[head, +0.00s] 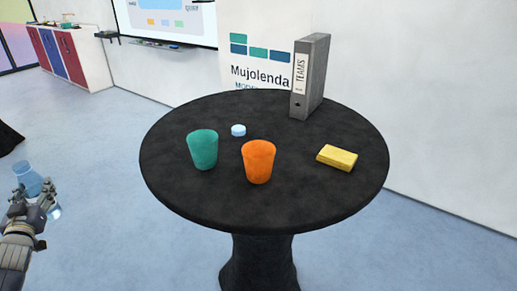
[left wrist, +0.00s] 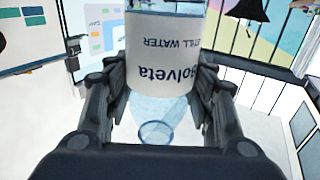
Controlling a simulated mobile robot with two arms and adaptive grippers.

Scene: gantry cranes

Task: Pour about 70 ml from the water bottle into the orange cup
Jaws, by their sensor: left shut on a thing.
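My left gripper (head: 36,194) is at the far left of the head view, off the table's side and well away from the cups. It is shut on the clear water bottle (head: 27,177), which looks slightly tilted. In the left wrist view the bottle's white label (left wrist: 165,55) reads upside down between the fingers, and its round neck end (left wrist: 157,131) faces the camera. The orange cup (head: 259,162) stands upright at the table's front middle. Its inside bottom is hidden. My right gripper is not in view.
The round black table (head: 300,205) also holds a teal cup (head: 203,150) left of the orange cup, a small light-blue disc, perhaps a cap (head: 238,130), a yellow block (head: 337,158) at right and a grey binder (head: 311,78) at the back. The table's left edge is clear.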

